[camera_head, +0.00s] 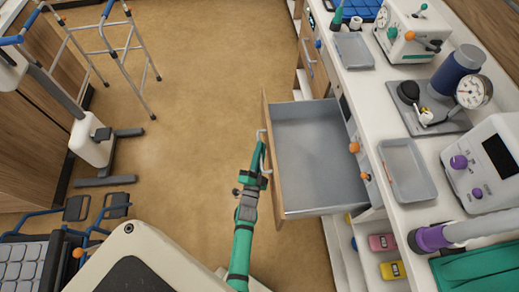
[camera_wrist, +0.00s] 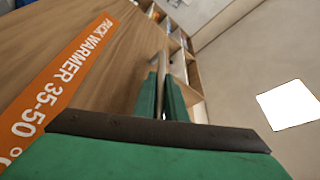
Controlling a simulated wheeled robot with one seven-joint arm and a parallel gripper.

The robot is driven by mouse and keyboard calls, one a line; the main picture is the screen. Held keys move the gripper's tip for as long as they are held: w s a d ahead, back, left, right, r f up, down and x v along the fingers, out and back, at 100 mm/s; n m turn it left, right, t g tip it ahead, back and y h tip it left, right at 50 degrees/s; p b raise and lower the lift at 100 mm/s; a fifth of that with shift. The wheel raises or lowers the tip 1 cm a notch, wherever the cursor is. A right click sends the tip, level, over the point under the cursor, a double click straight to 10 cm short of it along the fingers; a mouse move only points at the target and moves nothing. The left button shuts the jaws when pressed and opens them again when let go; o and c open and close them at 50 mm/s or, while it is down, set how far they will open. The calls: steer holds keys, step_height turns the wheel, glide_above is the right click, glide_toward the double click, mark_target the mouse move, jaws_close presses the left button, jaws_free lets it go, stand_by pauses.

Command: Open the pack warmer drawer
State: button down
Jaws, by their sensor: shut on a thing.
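The pack warmer drawer (camera_head: 310,157) stands pulled out from the counter in the head view, its grey inside empty. Its wooden front (camera_head: 273,165) faces left, and in the wrist view the front (camera_wrist: 110,65) bears an orange label (camera_wrist: 62,90) reading "PACK WARMER 35-50". My gripper (camera_head: 262,145) is at the outer side of the front. In the wrist view its green fingers (camera_wrist: 162,95) are closed around the metal handle bar (camera_wrist: 163,66). Part of the handle is hidden by the fingers.
The counter (camera_head: 358,95) along the right carries a grey tray (camera_head: 405,170), a gauge device (camera_head: 473,92) and a white box with purple knobs (camera_head: 487,165). A walker (camera_head: 120,50) stands at the upper left. Brown floor (camera_head: 200,80) left of the drawer is clear.

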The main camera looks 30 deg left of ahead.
steer(key=c, duration=2.1)
jaws_free()
steer(key=v, duration=1)
steer(key=shift+s+d+f, duration=0.1)
steer(key=shift+s, duration=0.25)
